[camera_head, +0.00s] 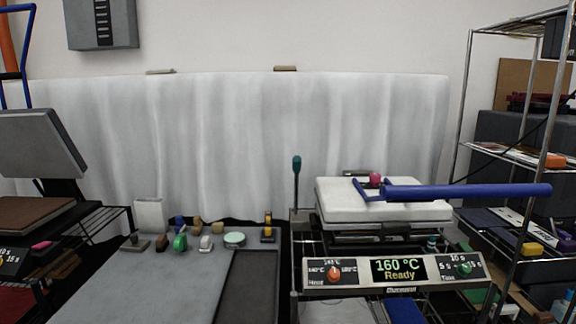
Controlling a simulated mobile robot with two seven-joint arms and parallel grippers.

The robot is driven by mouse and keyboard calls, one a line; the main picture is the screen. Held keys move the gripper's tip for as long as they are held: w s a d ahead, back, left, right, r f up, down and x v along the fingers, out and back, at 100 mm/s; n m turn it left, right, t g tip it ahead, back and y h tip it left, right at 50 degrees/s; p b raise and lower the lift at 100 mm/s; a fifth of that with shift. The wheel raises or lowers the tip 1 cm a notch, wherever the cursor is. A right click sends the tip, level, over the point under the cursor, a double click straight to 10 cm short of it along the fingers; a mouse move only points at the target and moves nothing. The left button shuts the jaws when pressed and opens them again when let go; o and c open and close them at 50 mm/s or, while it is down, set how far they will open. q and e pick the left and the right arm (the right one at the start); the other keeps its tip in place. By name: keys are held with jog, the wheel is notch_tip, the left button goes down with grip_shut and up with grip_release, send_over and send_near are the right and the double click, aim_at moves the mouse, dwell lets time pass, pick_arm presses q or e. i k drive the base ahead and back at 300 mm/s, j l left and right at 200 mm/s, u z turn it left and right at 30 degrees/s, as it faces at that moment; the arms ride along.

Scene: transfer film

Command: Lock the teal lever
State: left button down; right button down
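The teal lever (296,164) stands upright at the left rear of the heat press. It has a teal knob on top of a thin dark rod. The heat press (384,200) has a white upper plate and a long blue handle (468,191) reaching to the right. Its front panel (393,272) shows 160 °C and "Ready". A pink-red knob (375,179) sits on top of the plate. Neither of my grippers is in view.
A grey worktable (150,285) with several small coloured items stands left of the press. A second press (40,143) is at the far left. A wire rack (500,160) stands at the right. A white curtain (230,140) hangs behind.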

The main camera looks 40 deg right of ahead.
aim_at(296, 160)
jog(key=i+l, duration=0.85)
jog(key=i, duration=0.25)
jog(key=z, duration=2.4)
